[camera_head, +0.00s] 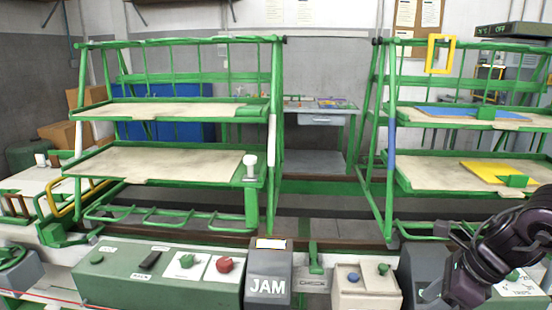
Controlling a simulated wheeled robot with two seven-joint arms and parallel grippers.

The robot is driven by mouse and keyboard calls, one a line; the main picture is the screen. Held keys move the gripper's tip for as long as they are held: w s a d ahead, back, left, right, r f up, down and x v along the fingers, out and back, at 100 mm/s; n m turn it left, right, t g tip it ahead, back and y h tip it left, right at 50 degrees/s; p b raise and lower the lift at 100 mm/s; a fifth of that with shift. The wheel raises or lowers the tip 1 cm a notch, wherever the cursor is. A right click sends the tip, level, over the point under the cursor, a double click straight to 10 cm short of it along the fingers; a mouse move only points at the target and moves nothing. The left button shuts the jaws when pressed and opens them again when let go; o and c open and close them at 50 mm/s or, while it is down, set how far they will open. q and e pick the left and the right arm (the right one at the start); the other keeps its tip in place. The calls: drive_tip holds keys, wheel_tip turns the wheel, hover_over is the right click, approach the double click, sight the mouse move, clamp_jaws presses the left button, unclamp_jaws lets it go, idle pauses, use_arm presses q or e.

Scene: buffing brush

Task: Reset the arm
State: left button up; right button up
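My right arm comes in at the lower right, dark and angled down to the left. Its gripper (462,280) is over the right end of the control panels, and its fingers are not clear enough to show open or shut. My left arm and gripper are out of view. The green control box (165,275) at the front left carries a black switch (150,260), a green knob (187,261) and a red knob (225,264). A grey box marked JAM (268,272) stands right of it. A green lever (316,262) stands between JAM and a pale box (366,290) with blue and green knobs.
Green racks with pale shelves (150,165) stand behind the panels at left and right. The right rack holds a blue board (455,112) and a yellow board (490,172). A yellow frame (440,54) hangs there. A gap with a far workbench (320,119) lies between the racks.

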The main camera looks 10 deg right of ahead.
drive_tip(key=w+a+f+m+t, duration=0.2)
drive_tip(key=a+f+m+t, duration=0.5)
drive_tip(key=a+f+m, duration=0.9)
drive_tip(key=s+f+m+g+h, duration=0.1)
drive_tip(key=s+m+g+h, duration=0.15)
drive_tip(key=s+m, duration=0.8)
drive_tip(key=s+f+m+g+h, duration=0.15)
drive_tip(key=s+m+g, duration=0.25)
drive_tip(key=m, duration=1.3)
drive_tip(key=s+f+g, duration=0.1)
drive_tip(key=s+f, duration=0.2)
drive_tip(key=f, duration=1.4)
drive_tip(key=s+f+g, duration=0.1)
drive_tip(key=s+f, duration=0.3)
drive_tip(key=f, duration=1.4)
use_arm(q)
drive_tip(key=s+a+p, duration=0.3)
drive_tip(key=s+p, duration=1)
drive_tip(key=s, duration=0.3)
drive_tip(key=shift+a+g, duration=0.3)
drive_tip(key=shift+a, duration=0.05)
use_arm(e)
drive_tip(key=s+d, duration=0.3)
drive_tip(key=s, duration=1.2)
drive_tip(key=shift+d+r+g, duration=0.15)
drive_tip(key=shift+r+g, duration=0.2)
drive_tip(key=shift+g, duration=0.1)
